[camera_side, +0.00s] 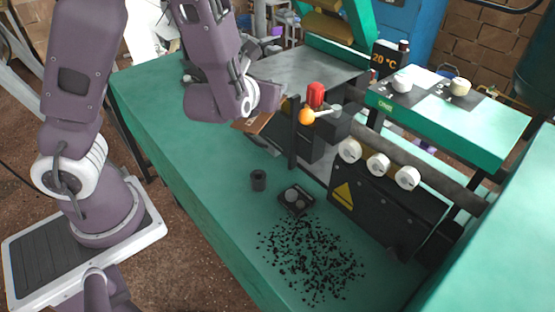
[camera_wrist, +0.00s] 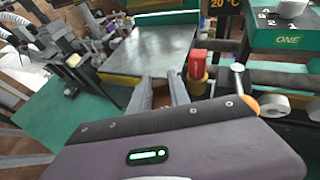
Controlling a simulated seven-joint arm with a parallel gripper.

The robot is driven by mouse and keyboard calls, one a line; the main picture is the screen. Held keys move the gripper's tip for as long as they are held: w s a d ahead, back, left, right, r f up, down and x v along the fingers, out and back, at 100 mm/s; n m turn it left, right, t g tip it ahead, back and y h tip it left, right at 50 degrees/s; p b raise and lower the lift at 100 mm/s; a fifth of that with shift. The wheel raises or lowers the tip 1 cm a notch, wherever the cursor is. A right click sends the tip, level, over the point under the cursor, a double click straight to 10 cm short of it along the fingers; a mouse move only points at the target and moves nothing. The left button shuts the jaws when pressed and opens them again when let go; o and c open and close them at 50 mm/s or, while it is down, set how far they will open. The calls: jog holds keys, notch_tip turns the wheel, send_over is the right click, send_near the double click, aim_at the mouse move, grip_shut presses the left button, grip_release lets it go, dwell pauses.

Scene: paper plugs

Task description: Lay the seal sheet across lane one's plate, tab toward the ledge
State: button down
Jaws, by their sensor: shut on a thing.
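My gripper (camera_side: 258,112) is above the green bench, left of the black machine. In the wrist view its two grey fingers (camera_wrist: 158,92) point toward a flat grey metal plate (camera_wrist: 150,52), which also shows in the side view (camera_side: 305,70). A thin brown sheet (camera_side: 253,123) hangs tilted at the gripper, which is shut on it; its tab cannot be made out. A green top marked ONE (camera_wrist: 288,40) carries a dark plate with white plugs (camera_side: 402,84). I cannot tell which plate is lane one's.
A red cap (camera_side: 316,94), an orange ball knob (camera_side: 306,117) and a dark post (camera_side: 293,135) stand close right of my gripper.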

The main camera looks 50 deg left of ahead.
jog(key=shift+w+d+r+m+h, duration=0.15)
jog(key=shift+d+r+m+h, duration=0.3)
jog(key=shift+d+r, duration=0.15)
jog(key=shift+w+d+r+m+h, duration=0.15)
jog(key=shift+d+r+m+h, duration=0.2)
jog(key=shift+d+r+h, duration=0.25)
jog(key=shift+r+t, duration=0.1)
jog(key=shift+t, duration=0.2)
jog(key=shift+r, duration=0.3)
notch_tip(320, 180, up, 5)
jog(key=a, duration=0.1)
jog(key=n+g+y, duration=1)
jog(key=n+g, duration=0.3)
jog(key=n, duration=0.2)
send_over(216, 155)
jog(key=f, duration=0.1)
notch_tip(216, 155, down, 34)
jog(key=shift+w+f, duration=0.1)
